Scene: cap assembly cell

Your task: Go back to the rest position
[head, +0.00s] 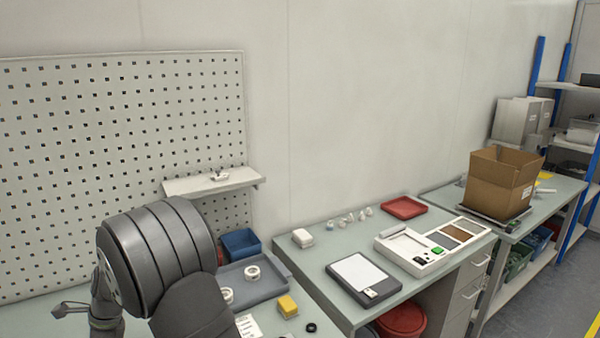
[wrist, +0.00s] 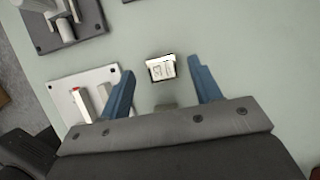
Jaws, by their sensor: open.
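My gripper (wrist: 161,68) shows in the wrist view with its two blue fingers wide apart. It is open, with nothing held between the fingers. A small white block with dark edges (wrist: 161,68) lies on the pale green bench top, seen between the fingertips and apart from them. In the head view my dark arm fills the lower left, and I cannot make out the fingers there.
In the wrist view a white plate fixture (wrist: 62,92) lies left of the fingers, with a dark fixture (wrist: 66,28) beyond it. The head view shows a grey tray (head: 275,264), a yellow block (head: 288,306), a small shelf (head: 205,187) and a pegboard (head: 110,150) near my arm.

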